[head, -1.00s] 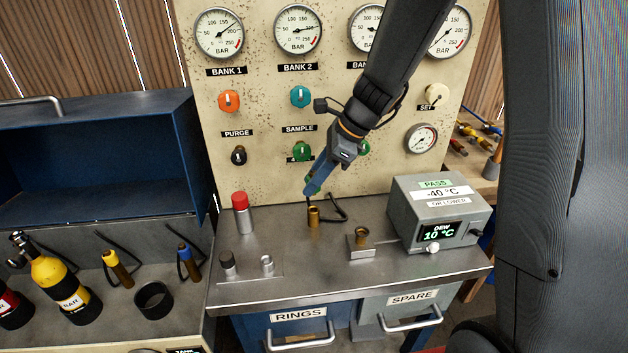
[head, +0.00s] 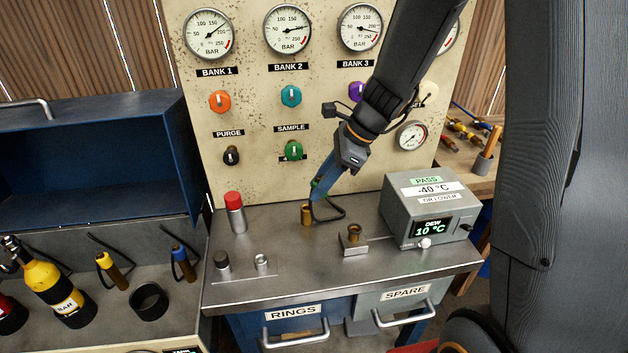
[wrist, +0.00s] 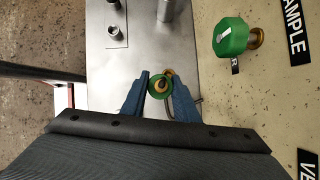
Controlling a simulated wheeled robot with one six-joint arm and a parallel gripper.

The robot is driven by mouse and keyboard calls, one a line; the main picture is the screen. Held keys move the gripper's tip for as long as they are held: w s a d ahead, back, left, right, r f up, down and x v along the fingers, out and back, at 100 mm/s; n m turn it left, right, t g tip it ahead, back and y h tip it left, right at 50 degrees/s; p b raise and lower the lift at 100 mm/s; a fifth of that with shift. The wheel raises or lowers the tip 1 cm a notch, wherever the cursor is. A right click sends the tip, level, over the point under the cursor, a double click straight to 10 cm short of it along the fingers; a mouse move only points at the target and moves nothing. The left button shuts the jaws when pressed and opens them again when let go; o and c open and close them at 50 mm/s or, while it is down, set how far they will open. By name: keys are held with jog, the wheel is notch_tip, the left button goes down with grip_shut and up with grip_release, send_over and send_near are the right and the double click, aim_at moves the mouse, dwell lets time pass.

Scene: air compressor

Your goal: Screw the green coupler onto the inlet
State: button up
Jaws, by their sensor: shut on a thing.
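The green coupler (wrist: 160,86) is between the blue fingers of my gripper (wrist: 159,92) in the wrist view, with a brass-coloured centre. In the head view my gripper (head: 317,194) points down over the bench and is shut on the coupler, a little above and right of an upright brass post (head: 306,215). A black hose (head: 337,212) loops from the coupler to the right. A brass fitting (head: 353,232), which looks like the inlet, stands upright on a small metal block right of my gripper, apart from the coupler. The fingers partly hide the coupler.
A grey dew meter (head: 432,212) stands right of the block. A red-capped cylinder (head: 235,212) and two short posts stand at the left. The gauge panel (head: 260,150) with its knobs rises close behind my gripper. The bench front is clear.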

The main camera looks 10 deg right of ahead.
jog(key=s+d+p, duration=0.1)
jog(key=s+d, duration=0.6)
dwell(1.1)
jog(key=shift+p, duration=0.5)
jog(key=shift+f, duration=0.25)
dwell(0.5)
jog(key=shift+f, duration=0.35)
jog(key=shift+f+b, duration=1.55)
jog(key=shift+f, duration=0.5)
grip_shut()
dwell(0.4)
dwell(0.6)
